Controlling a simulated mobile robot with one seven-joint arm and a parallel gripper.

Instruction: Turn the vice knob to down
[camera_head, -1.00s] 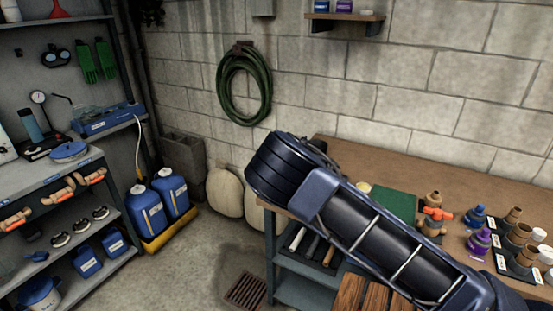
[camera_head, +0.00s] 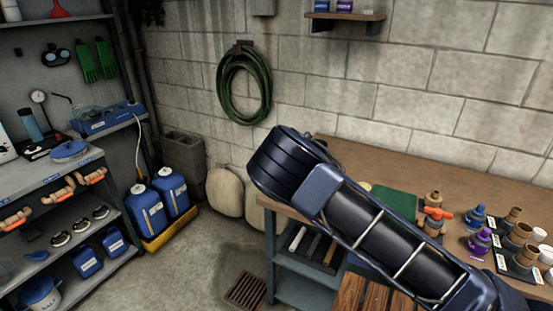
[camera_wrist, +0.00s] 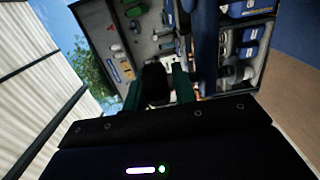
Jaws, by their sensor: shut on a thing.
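In the wrist view, my gripper (camera_wrist: 157,88) has its two greenish fingers shut on a dark, blurred, blocky thing (camera_wrist: 155,80), which I take to be the vice knob. A dark blue bar (camera_wrist: 206,45) stands just right of it, perhaps part of the vice. The knob's exact angle cannot be told. In the head view my arm crosses the workbench, and neither my gripper nor the vice can be made out there.
The wooden workbench (camera_head: 485,174) carries a green mat (camera_head: 396,202), an orange-handled valve (camera_head: 436,213) and several bottles and fittings. Blue jugs (camera_head: 148,211) stand in a yellow tray by the left shelves. A green hose (camera_head: 233,90) hangs on the wall.

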